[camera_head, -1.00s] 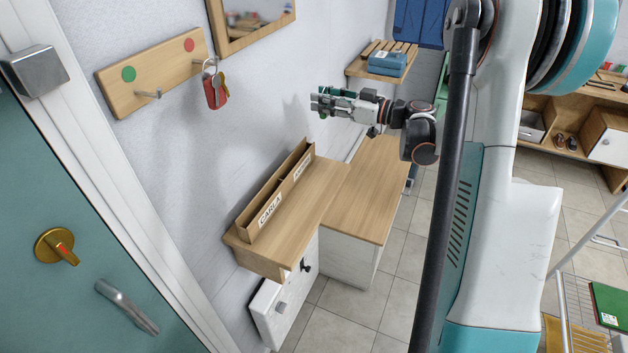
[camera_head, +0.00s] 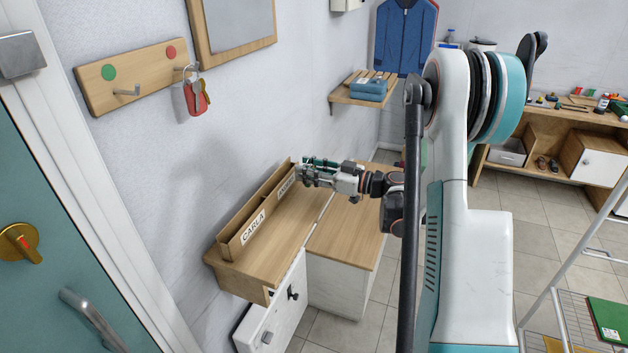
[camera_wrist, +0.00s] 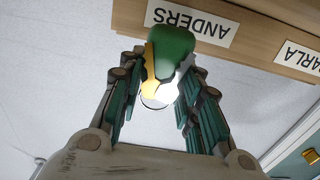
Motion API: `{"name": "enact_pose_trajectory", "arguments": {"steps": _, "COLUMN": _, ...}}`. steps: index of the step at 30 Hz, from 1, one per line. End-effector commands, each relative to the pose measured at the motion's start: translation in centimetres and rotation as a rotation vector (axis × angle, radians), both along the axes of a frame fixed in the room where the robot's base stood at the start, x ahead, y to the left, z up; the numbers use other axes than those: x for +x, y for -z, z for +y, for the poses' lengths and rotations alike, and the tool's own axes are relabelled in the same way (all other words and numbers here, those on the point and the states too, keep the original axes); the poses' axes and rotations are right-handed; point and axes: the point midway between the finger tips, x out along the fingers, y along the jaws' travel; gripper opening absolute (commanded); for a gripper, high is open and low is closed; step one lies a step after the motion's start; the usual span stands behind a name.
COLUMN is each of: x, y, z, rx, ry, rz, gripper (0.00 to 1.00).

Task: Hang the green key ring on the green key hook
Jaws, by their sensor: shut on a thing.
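My gripper (camera_head: 305,172) is shut on the green key ring, close to the right end of the wooden name box in the head view. In the wrist view, the green fob (camera_wrist: 174,42) shows between the fingertips of my gripper (camera_wrist: 166,72), with a yellow and a white or bright metal part beside it; the ring itself is hard to make out. The green key hook (camera_head: 127,91) is a bare metal peg below a green dot (camera_head: 109,72) on the wooden wall board (camera_head: 140,80), far left of my gripper.
A red key ring (camera_head: 195,97) hangs on the peg by the red dot. The name box (camera_head: 229,238), labelled CARLA and ANDERS, stands on a wooden cabinet top (camera_head: 283,232) against the wall. A mirror (camera_head: 200,40) hangs right of the board. A teal door (camera_head: 40,290) is at left.

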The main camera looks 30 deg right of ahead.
Motion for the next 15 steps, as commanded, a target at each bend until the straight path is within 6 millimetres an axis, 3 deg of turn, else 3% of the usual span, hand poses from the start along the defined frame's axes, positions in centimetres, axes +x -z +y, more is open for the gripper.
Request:
{"name": "enact_pose_trajectory", "arguments": {"steps": 1, "x": 0.1, "y": 1.2, "z": -0.1, "rx": 0.000, "ry": 0.000, "rz": 0.000, "gripper": 0.08}}
{"name": "enact_pose_trajectory", "arguments": {"steps": 5, "x": 0.1, "y": 2.8, "z": -0.1, "rx": 0.000, "ry": 0.000, "rz": 0.000, "gripper": 0.08}}
{"name": "enact_pose_trajectory", "arguments": {"steps": 15, "x": 0.1, "y": 2.9, "z": -0.1, "rx": 0.000, "ry": 0.000, "rz": 0.000, "gripper": 0.08}}
